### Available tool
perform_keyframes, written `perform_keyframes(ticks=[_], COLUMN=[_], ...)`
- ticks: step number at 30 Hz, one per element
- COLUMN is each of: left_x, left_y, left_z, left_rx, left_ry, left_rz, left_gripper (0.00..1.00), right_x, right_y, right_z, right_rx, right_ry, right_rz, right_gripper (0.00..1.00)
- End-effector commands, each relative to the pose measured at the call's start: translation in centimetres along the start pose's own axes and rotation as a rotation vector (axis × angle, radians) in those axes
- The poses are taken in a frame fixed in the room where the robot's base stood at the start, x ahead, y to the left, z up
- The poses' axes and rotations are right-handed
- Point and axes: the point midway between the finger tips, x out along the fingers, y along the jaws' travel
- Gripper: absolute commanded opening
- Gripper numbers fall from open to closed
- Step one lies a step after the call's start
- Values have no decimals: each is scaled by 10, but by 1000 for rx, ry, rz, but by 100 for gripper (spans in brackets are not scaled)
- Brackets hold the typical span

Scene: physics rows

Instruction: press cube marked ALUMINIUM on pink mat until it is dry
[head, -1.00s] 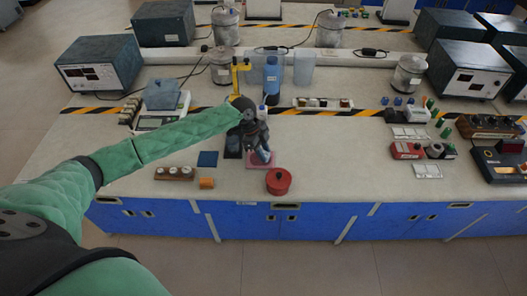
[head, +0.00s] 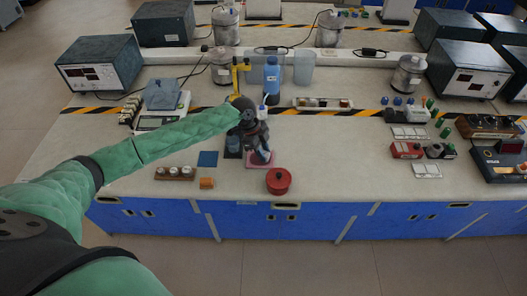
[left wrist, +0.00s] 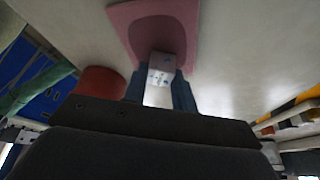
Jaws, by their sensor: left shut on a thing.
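The pink mat (head: 251,164) lies near the table's front edge. It also shows in the left wrist view (left wrist: 122,14), with a darker patch in its middle. My left gripper (head: 261,158) points down over the mat and is shut on a small pale cube with dark marks (left wrist: 161,66). The marking is too small to read. The cube is at the darker patch, between the two fingers. I cannot tell whether it touches the mat. In the head view the gripper hides the cube. My right gripper is not in view.
A red round pot (head: 278,181) stands right of the mat, close to the gripper. A blue square (head: 208,159), an orange block (head: 207,183) and a wooden holder (head: 175,173) lie to the left. A blue bottle (head: 271,75) stands behind.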

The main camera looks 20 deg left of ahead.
Motion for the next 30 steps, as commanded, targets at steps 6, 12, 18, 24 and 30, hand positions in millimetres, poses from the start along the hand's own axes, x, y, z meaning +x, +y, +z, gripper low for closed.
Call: perform_keyframes(ticks=[6, 12, 18, 24, 30], left_x=[2, -2, -11, -15, -14], left_y=[1, 1, 2, 3, 3], left_z=[1, 0, 0, 0, 0], left_rx=[-1, -1, -1, 0, 0], left_ry=[-1, -1, -1, -1, 0], left_rz=[2, 2, 2, 1, 1], left_gripper=[7, 7, 7, 7, 7], right_x=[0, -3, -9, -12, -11], right_y=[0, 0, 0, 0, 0], right_z=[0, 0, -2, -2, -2], right_rx=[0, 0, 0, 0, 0], right_ry=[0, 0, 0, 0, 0], right_rz=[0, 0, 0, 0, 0], right_gripper=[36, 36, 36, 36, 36])
